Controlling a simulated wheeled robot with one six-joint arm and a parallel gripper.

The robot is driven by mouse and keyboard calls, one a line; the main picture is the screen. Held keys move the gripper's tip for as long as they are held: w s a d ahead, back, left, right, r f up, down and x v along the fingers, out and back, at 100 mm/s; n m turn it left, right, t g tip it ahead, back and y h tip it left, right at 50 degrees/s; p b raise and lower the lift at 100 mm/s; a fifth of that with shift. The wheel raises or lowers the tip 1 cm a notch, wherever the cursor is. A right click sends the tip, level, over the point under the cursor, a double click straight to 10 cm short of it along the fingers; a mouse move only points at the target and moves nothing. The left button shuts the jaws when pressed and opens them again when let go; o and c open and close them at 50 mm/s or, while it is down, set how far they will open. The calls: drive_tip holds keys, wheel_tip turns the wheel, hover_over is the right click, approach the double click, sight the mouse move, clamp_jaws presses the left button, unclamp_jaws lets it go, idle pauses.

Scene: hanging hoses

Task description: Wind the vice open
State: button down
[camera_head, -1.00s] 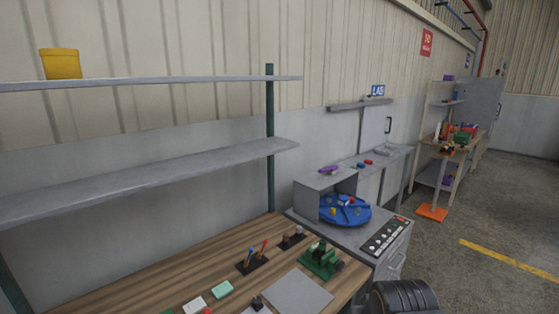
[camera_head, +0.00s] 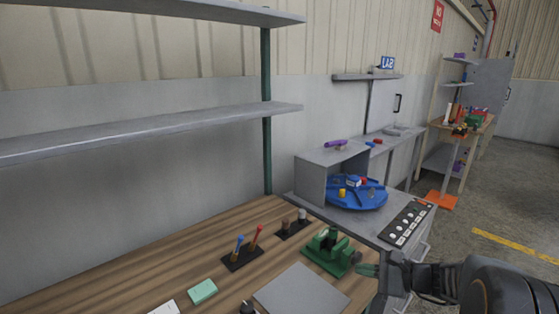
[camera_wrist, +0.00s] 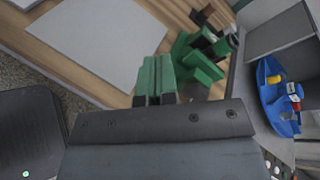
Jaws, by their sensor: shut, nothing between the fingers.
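The green vice (camera_head: 328,250) stands at the right end of the wooden workbench (camera_head: 190,262). It also shows in the wrist view (camera_wrist: 200,62), just beyond my fingers. My gripper (camera_head: 364,270) is to the right of the vice, by the bench's right edge, with its green fingers together and nothing between them. In the wrist view the closed fingers (camera_wrist: 154,76) point toward the vice's side. I cannot tell whether they touch it. The vice's handle and the gap between its jaws are not clear.
A grey plate (camera_head: 300,292) lies in front of the vice. A holder with screwdrivers (camera_head: 243,257) and a dark rack (camera_head: 294,228) stand left of it. A grey cabinet with a blue turntable (camera_head: 358,196) and a button panel (camera_head: 408,222) is close behind.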

sight(357, 259)
drive_tip(key=w+d+f+m+t+b, duration=0.25)
drive_tip(key=w+d+m+t, duration=0.2)
drive_tip(key=d, duration=0.35)
drive_tip(key=shift+m+t, duration=0.25)
drive_tip(key=shift+t, duration=0.3)
drive_tip(key=x, duration=0.2)
drive_tip(key=f+x, duration=0.1)
drive_tip(key=x, duration=0.2)
drive_tip(key=shift+s+a, duration=0.1)
drive_tip(key=shift+a, duration=0.25)
drive_tip(key=shift+r+h, duration=0.2)
drive_tip(key=shift+h, duration=0.1)
drive_tip(key=shift+w+a+r, duration=0.1)
drive_tip(key=shift+w+r, duration=0.05)
drive_tip(key=shift+w, duration=0.1)
